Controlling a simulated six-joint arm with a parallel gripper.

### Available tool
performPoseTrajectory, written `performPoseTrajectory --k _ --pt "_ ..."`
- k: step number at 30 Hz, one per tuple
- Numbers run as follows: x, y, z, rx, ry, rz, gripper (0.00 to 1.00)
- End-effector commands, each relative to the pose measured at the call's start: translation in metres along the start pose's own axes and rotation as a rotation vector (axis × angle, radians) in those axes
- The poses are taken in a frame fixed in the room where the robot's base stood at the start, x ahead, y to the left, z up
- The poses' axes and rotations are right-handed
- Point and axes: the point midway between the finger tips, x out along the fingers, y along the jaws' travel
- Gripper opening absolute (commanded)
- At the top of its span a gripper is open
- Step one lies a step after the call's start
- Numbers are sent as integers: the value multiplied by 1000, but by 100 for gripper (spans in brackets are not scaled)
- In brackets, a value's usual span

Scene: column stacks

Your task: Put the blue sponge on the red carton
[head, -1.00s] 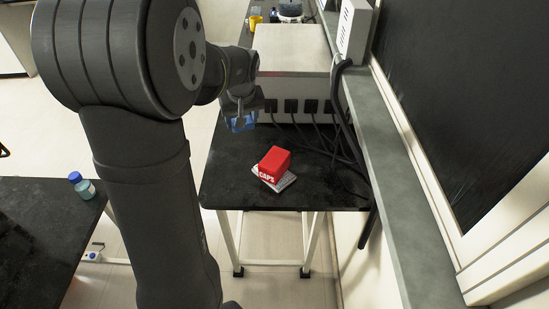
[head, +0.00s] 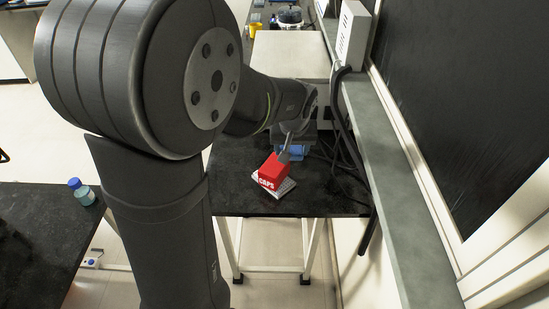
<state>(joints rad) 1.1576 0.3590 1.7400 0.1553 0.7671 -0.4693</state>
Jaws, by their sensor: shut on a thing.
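The red carton (head: 271,171), marked "CAPS" in white, sits on a white-and-grey flat item (head: 284,190) on the black table. My gripper (head: 288,150) is shut on the blue sponge (head: 293,153), holding it just behind and to the right of the carton's top in the head view. One finger overlaps the carton's upper right corner in the picture. The gripper and arm hide part of the sponge. I cannot tell whether the sponge touches the carton.
Black cables (head: 346,150) run behind and to the right of the carton. A beige box (head: 290,55) stands at the back. The table's front edge (head: 285,214) lies close in front.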

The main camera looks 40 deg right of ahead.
Motion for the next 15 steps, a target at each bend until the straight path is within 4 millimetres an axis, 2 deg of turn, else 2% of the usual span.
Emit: performPoseTrajectory --k 1,6,11,15 --pt "10 -11 -6 -6 -3 -3 37" --pt "36 -35 -21 -3 -2 -1 37" --pt "47 -46 -28 0 1 0 37" --pt "55 -47 -27 1 -2 -1 37"
